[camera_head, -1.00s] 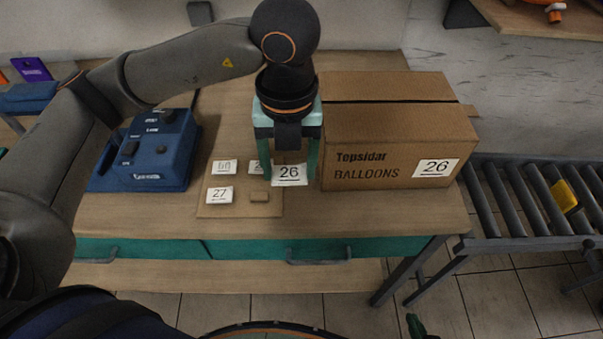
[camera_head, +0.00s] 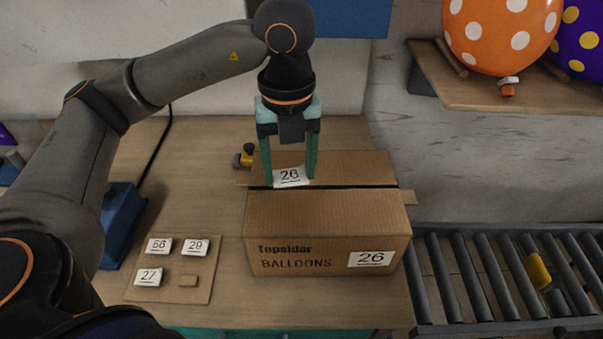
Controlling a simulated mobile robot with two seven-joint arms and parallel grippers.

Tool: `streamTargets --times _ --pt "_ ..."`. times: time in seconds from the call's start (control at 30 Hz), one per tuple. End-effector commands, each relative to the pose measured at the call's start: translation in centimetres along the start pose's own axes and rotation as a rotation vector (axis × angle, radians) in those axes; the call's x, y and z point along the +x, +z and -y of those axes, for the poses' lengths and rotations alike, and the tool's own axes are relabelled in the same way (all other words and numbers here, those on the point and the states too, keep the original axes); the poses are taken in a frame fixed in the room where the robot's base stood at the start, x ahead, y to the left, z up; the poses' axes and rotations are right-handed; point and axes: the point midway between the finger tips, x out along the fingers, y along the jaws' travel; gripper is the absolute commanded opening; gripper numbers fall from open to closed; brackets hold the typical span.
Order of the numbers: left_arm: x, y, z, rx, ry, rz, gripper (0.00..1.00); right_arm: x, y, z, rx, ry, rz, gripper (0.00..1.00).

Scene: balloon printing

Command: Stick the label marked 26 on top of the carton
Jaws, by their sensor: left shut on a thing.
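The carton (camera_head: 300,232), brown with "Topsidar BALLOONS" on its front, stands on the wooden table. A white 26 mark (camera_head: 371,258) is on its front right. My left gripper (camera_head: 290,172) is shut on the white label marked 26 (camera_head: 291,177). It holds the label upright in front of the carton's top as seen from the head; I cannot tell whether the label touches the top. A cardboard board (camera_head: 212,268) at the left bears labels 56 (camera_head: 159,246), 29 (camera_head: 195,247) and 27 (camera_head: 149,277), and one bare block (camera_head: 188,281). My right gripper is not in view.
A roller conveyor (camera_head: 480,280) with a yellow piece (camera_head: 538,271) lies to the right. A blue device (camera_head: 121,222) sits behind my left arm. A small yellow and black object (camera_head: 244,155) stands behind the carton. Balloons (camera_head: 497,32) rest on a shelf (camera_head: 480,82) at upper right.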

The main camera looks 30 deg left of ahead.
Motion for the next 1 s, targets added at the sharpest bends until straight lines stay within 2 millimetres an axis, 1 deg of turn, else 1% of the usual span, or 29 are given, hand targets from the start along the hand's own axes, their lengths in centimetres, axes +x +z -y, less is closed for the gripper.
streamTargets --times 0.17,0.37,0.83,1.0 --pt "-0.2 0.2 -0.3 -0.015 -0.002 -0.001 0.17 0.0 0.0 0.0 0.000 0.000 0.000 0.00" --pt "0.7 0.2 -0.3 -0.015 -0.001 -0.001 0.17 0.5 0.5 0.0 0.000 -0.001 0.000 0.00" --pt "5.2 0.2 -0.3 -0.014 -0.001 -0.001 0.17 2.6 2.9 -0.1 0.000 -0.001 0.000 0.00" --pt "7.0 0.2 -0.2 -0.013 -0.002 -0.001 0.17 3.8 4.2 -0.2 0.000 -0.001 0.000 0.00"
